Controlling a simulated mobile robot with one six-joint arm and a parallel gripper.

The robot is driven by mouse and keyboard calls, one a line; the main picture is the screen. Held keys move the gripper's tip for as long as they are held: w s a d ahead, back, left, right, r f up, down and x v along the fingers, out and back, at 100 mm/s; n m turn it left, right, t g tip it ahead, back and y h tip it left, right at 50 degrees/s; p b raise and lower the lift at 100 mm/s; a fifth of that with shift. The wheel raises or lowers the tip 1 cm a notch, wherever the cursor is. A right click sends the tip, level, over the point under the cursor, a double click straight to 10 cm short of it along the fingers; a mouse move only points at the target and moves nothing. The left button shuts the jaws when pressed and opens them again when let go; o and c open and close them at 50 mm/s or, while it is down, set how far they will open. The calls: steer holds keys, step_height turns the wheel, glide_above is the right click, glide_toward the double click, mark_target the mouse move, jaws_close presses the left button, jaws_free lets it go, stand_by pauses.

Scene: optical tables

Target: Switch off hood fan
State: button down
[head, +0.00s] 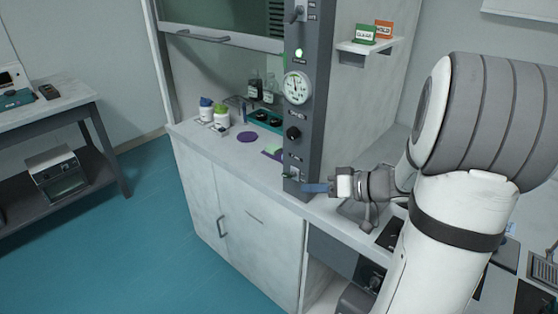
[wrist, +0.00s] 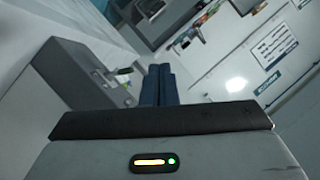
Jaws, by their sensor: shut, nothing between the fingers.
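The fume hood's dark control column (head: 311,120) stands upright at the middle of the head view. It carries an upper toggle switch (head: 296,14), a lit green lamp (head: 298,52), a round dial gauge (head: 297,87), a black knob (head: 293,133) and a small lower switch (head: 293,175). The labels are too small to read, so I cannot tell which control is the fan's. My gripper (head: 305,188), with blue fingers, is shut and empty beside the column's lower end, close to the lower switch. Contact is unclear. In the wrist view the shut fingers (wrist: 158,70) point ahead, right of a grey panel (wrist: 78,75).
The hood's sash (head: 220,38) is raised. On the hood's worktop (head: 212,142) stand white bottles (head: 206,110), dark bottles (head: 255,88) and a purple disc (head: 247,137). A small shelf (head: 368,46) holds green and orange signs. Open floor (head: 130,230) lies to the left.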

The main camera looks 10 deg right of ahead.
mark_target(287, 175)
steer(key=w+d+t, duration=0.2)
steer(key=d, duration=0.1)
steer(key=w+d+t, duration=0.1)
steer(key=d, duration=0.1)
steer(key=shift+h, duration=0.4)
steer(key=p+x, duration=0.2)
steer(key=x, duration=0.8)
steer(key=shift+r, duration=0.1)
steer(key=shift+s, duration=0.1)
